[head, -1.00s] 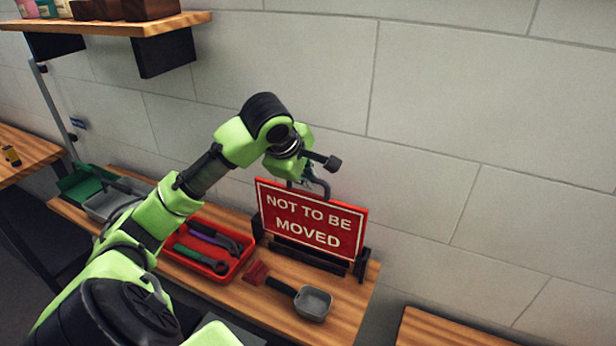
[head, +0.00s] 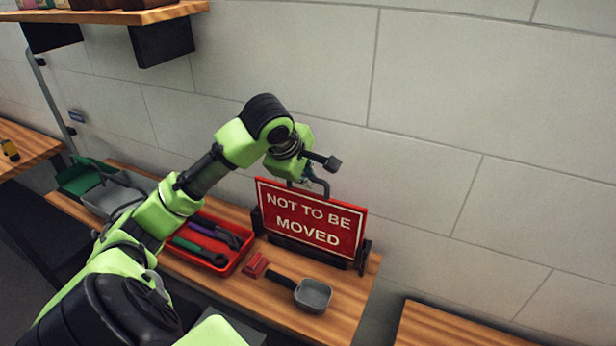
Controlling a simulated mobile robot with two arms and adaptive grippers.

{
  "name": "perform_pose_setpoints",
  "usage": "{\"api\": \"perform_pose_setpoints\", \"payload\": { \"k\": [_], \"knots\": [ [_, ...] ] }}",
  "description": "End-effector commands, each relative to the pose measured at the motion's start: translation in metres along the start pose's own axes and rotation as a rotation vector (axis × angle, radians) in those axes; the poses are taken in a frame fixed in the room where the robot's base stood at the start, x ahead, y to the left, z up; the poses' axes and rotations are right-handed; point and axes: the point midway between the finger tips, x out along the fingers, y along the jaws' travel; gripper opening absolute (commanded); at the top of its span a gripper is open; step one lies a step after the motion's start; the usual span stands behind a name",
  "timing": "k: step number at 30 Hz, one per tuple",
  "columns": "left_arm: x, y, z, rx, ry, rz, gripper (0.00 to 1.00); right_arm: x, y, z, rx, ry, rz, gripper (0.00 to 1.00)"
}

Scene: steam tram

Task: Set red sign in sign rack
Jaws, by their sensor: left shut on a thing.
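The red sign (head: 312,222), lettered "NOT TO BE MOVED" in white, stands upright in the head view at the right part of the wooden bench. My left gripper (head: 312,187) is above its top edge and shut on it; the fingertips are partly hidden behind the sign. The dark sign rack (head: 365,258) shows at both ends of the sign and along its lower edge. The sign is between the rack's end posts; whether its bottom edge rests in the rack I cannot tell. My right gripper is out of view.
On the bench (head: 330,325), a red tray (head: 245,262) of tools lies left of the rack. Green (head: 82,178) and grey bins stand further left. A wall is behind; a shelf (head: 120,14) hangs upper left.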

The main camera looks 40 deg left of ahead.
Motion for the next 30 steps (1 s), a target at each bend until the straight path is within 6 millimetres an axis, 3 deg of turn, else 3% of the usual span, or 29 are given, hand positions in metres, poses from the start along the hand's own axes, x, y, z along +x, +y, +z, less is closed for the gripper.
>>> {"api": "perform_pose_setpoints", "payload": {
  "k": [26, 27, 28, 30],
  "knots": [
    [0.018, -0.011, 0.0, -0.001, 0.0, 0.005, 0.0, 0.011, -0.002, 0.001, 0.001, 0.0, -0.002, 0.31],
    [0.018, -0.011, 0.0, -0.001, 0.0, 0.005, 0.17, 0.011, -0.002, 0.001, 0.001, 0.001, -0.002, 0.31],
    [0.018, -0.011, 0.0, -0.001, 0.0, 0.005, 0.24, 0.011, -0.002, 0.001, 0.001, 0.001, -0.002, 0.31],
    [0.018, -0.011, 0.0, -0.001, 0.0, 0.004, 0.28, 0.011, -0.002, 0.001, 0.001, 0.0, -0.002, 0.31]
  ]
}}
